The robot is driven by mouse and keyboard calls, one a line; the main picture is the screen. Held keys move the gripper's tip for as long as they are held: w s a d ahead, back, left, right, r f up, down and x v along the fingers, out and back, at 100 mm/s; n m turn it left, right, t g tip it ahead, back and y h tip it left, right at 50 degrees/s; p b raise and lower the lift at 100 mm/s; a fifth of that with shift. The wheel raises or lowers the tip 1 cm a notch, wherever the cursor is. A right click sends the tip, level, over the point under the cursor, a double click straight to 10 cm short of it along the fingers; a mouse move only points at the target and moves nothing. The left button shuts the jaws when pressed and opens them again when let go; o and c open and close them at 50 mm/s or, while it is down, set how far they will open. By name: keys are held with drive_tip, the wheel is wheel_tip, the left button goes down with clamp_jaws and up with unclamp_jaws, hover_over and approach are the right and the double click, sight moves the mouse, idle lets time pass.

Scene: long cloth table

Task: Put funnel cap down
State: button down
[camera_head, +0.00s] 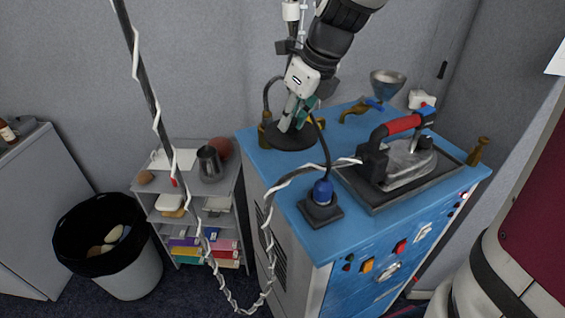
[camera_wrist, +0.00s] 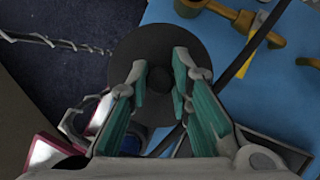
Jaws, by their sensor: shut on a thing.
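The funnel cap (camera_wrist: 133,58) is a dark round disc with a small knob in the middle. In the head view the cap (camera_head: 284,143) shows at the back left corner of the blue cabinet top (camera_head: 355,237). My gripper (camera_head: 291,124) points down over it. In the wrist view the green-padded fingers of my gripper (camera_wrist: 164,82) are closed on the knob. The disc overlaps both the blue top and the dark floor in that view. I cannot tell whether it touches the top. A bowl-shaped metal funnel (camera_head: 387,81) is at the back of the cabinet.
An iron (camera_head: 408,163) with a red handle stands on a dark tray on the cabinet's right. A blue plug (camera_head: 322,192) with a cord is near the front left edge. Brass fittings (camera_head: 356,112) lie behind. A shelf (camera_head: 146,187) and bin (camera_head: 130,278) stand left.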

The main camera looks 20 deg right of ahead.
drive_tip(key=shift+s+f+m, duration=0.15)
drive_tip(key=shift+s+m, duration=0.05)
drive_tip(key=shift+m, duration=0.4)
drive_tip(key=shift+f, duration=0.3)
wheel_tip(320, 180, down, 10)
drive_tip(key=shift+r+b, duration=0.25)
drive_tip(key=shift+b, duration=0.55)
drive_tip(key=c, duration=1.5)
unclamp_jaws()
drive_tip(key=shift+f, duration=0.1)
drive_tip(key=shift+o, duration=0.2)
